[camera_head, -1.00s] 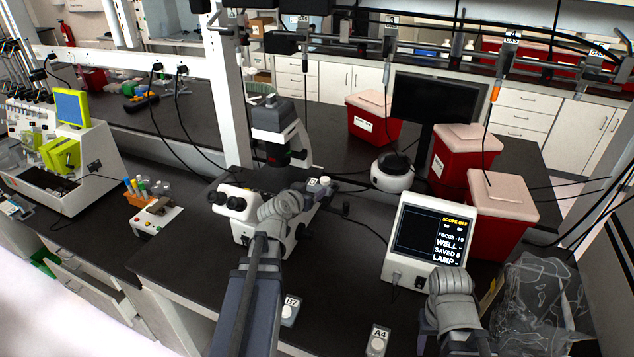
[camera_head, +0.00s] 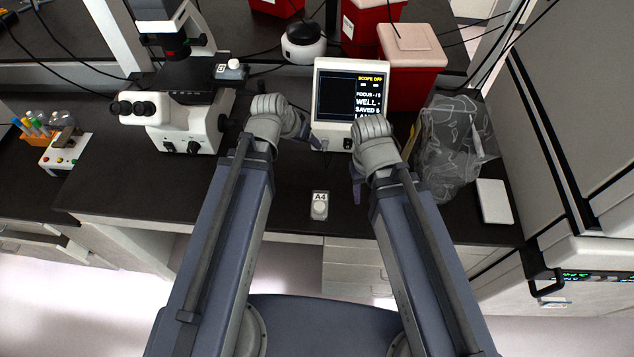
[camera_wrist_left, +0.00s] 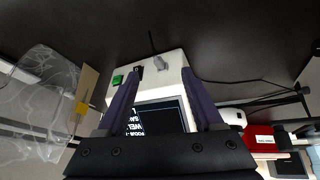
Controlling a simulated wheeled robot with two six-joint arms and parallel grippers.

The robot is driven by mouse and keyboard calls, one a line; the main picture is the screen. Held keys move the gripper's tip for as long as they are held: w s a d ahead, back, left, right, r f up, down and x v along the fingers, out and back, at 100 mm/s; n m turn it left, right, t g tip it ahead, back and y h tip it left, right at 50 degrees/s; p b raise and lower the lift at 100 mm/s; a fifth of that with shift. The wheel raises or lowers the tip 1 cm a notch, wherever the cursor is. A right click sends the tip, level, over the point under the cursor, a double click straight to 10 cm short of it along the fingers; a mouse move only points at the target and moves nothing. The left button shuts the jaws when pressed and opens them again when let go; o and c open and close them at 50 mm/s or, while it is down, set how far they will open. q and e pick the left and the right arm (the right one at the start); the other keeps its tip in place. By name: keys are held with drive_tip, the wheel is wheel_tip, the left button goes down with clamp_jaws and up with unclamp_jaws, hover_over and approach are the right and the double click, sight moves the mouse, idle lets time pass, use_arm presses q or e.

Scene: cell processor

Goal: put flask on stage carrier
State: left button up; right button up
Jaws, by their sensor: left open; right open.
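A small flask labelled A4 (camera_head: 320,206), with a round white cap, lies on the black bench between my two arms. Another small labelled item with a white cap (camera_head: 232,70) sits at the right side of the microscope's stage (camera_head: 190,77). I cannot make out a separate stage carrier. My left gripper (camera_head: 299,128) is open and empty above the bench, left of the monitor. In the left wrist view its two fingers (camera_wrist_left: 161,74) stand apart with the monitor beyond. My right gripper (camera_head: 357,183) is open, to the right of the A4 flask, apart from it.
The microscope (camera_head: 180,125) stands left of my left arm. The monitor (camera_head: 345,97) is just ahead. A crumpled clear bag (camera_head: 450,145) and a white pad (camera_head: 494,201) lie at the right. Red bins (camera_head: 412,75) stand behind. Bench around the A4 flask is clear.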

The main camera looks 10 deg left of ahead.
use_arm(q)
drive_tip(key=s+d+g+y, duration=0.1)
drive_tip(key=s, duration=0.3)
drive_tip(key=s+d+f+g+y, duration=0.1)
drive_tip(key=s+d+g, duration=0.1)
drive_tip(key=s, duration=0.2)
drive_tip(key=s+d+f+g+y, duration=0.1)
drive_tip(key=s+d+g, duration=0.1)
drive_tip(key=s, duration=0.2)
drive_tip(key=shift+s+d+f+y, duration=0.2)
drive_tip(key=shift+d+y, duration=0.05)
drive_tip(key=shift+y, duration=0.15)
drive_tip(key=shift+s, duration=0.2)
